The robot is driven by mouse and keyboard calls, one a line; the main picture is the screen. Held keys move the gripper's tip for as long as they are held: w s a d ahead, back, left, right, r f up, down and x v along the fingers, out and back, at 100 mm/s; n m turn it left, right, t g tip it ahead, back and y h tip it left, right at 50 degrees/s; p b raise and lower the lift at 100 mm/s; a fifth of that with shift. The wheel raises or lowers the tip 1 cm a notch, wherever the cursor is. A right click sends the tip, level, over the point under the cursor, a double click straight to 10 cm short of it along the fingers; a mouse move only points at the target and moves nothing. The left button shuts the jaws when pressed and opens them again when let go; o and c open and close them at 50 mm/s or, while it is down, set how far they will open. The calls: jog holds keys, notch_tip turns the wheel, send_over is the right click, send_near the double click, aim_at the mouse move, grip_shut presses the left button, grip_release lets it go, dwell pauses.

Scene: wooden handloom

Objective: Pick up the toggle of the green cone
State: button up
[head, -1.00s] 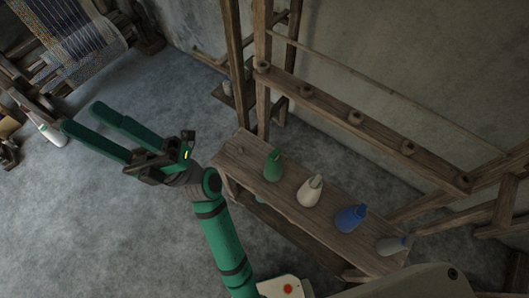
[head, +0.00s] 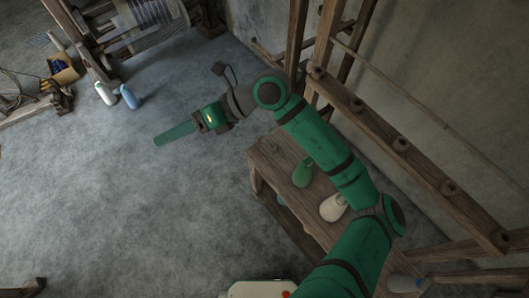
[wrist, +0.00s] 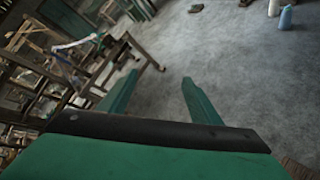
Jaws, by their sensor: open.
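The green cone (head: 302,174) stands on the wooden bench, partly beside my arm in the head view. Its toggle is too small or hidden to make out. My gripper (head: 174,134) is held out to the left of the bench, above the open floor and well away from the green cone. In the wrist view my gripper (wrist: 152,92) has its two green fingers apart with nothing between them. The green cone is not in the wrist view.
The wooden bench (head: 262,160) also bears a white cone (head: 333,208) and a grey cone (head: 405,284). A pegged wooden rail (head: 425,160) runs behind it. White and blue cones (head: 130,97) stand on the floor near the loom.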

jog(key=w+d+f+t+h, duration=0.1)
jog(key=w+d+f+h, duration=0.25)
jog(key=d+f, duration=0.35)
jog(key=m+t+h, duration=0.1)
jog(key=m+h, duration=0.2)
jog(key=h, duration=0.6)
send_near(308, 158)
notch_tip(308, 158, down, 8)
jog(key=shift+f, duration=0.25)
jog(key=c, duration=1.1)
